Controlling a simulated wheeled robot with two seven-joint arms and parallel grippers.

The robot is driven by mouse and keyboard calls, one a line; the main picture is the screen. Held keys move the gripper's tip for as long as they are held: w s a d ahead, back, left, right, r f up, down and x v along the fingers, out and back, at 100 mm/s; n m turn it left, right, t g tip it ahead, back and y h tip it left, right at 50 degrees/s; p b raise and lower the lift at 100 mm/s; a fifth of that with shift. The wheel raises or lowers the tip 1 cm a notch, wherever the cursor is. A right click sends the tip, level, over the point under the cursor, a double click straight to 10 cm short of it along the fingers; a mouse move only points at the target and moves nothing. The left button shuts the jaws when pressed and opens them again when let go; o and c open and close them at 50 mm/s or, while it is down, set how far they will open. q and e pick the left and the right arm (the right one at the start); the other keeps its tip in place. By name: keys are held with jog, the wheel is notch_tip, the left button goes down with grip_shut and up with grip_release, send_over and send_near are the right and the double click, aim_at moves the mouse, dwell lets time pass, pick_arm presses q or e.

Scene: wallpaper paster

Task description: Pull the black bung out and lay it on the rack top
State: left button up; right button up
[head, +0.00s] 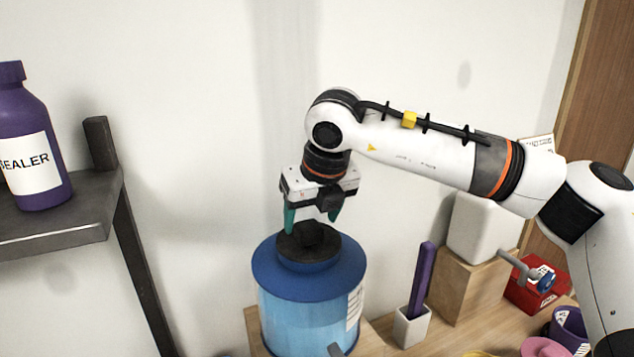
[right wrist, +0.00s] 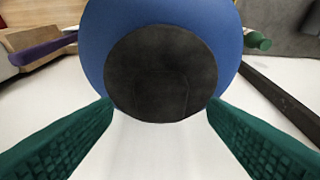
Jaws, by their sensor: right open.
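The black bung (head: 308,241) sits in the top of a blue-lidded tank (head: 312,300) with a clear blue body. It shows as a dark disc (right wrist: 160,75) on the blue lid in the right wrist view. My right gripper (head: 312,217) is over the bung, pointing down, with its green fingers apart. In the right wrist view the fingertips (right wrist: 160,108) stand either side of the bung's near edge with nothing held between them. I cannot tell how far down they reach beside it. The dark rack top (head: 65,222) is at the left. My left gripper is out of view.
A purple sealer bottle (head: 35,140) stands on the rack top, with bare surface in front of it. A rack post (head: 100,142) rises behind. Right of the tank are a purple stick in a white holder (head: 411,325), a wooden block (head: 462,283) and a red box (head: 530,290).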

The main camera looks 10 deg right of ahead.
jog(key=shift+p+x, duration=0.3)
jog(key=shift+x, duration=0.9)
jog(key=c, duration=1.2)
jog(key=shift+r, duration=0.15)
jog(key=shift+r+p, duration=0.35)
jog(key=shift+r, duration=1.3)
